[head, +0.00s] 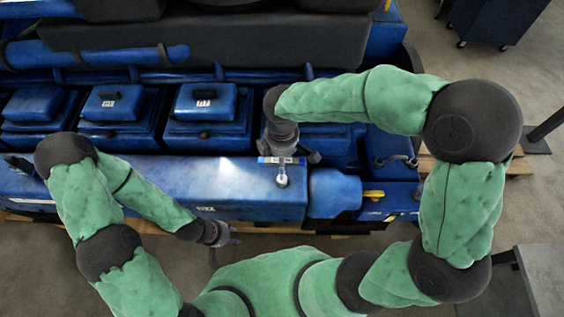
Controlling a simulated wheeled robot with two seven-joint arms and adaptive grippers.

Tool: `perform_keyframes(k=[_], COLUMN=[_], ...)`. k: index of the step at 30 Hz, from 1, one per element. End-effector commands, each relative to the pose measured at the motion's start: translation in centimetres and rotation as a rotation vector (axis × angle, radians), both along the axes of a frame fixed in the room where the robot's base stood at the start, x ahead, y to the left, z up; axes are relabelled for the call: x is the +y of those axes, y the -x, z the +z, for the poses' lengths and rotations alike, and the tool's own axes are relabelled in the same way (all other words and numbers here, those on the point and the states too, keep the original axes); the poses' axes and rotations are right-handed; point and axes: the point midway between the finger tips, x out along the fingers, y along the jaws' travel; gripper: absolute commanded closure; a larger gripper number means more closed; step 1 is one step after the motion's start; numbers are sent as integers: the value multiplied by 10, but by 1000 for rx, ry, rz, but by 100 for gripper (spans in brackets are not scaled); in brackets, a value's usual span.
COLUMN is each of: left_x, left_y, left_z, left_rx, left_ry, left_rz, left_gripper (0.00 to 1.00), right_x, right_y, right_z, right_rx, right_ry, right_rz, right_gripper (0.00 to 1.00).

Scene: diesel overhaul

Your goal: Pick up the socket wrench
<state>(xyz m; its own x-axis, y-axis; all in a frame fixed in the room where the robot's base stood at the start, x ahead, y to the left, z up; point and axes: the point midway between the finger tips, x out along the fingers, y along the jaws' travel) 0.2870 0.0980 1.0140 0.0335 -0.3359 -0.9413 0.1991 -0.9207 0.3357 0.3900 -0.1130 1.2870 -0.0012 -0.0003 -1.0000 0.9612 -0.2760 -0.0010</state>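A small pale, shiny piece with a round end (282,179) shows just below my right gripper, against the blue engine cover; it may be part of the socket wrench, but I cannot be sure. My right gripper (287,158) points down over the cover's upper edge. Its own body hides its fingertips, so I cannot tell whether it touches or grips that piece.
The blue engine (215,180) fills the middle, with several box-shaped covers (207,103) behind the long front cover. A yellow handle (373,194) sits at its right end. A grey table (545,275) is at lower right. A dark blue cabinet (495,18) stands at upper right.

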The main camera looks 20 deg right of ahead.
Motion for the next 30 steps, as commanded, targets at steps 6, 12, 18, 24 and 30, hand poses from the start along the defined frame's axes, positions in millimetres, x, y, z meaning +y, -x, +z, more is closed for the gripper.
perform_keyframes(k=[6,12,18,24,30], left_x=[0,0,0,0,0], left_y=[0,0,0,0,0], left_z=[-1,-8,-16,-24,-28], left_rx=[0,0,0,0,0], left_ry=[0,0,0,0,0], left_rz=[0,0,0,0,0], left_gripper=[60,60,60,60,60], right_x=[0,17,48,82,104], right_y=[-2,10,33,58,73], right_z=[19,52,93,110,123], right_rx=[-6,-8,-7,-4,-4], right_ry=[-2,-4,-3,-2,-2], right_rz=[0,4,7,6,3], right_gripper=[100,100,100,100,100])
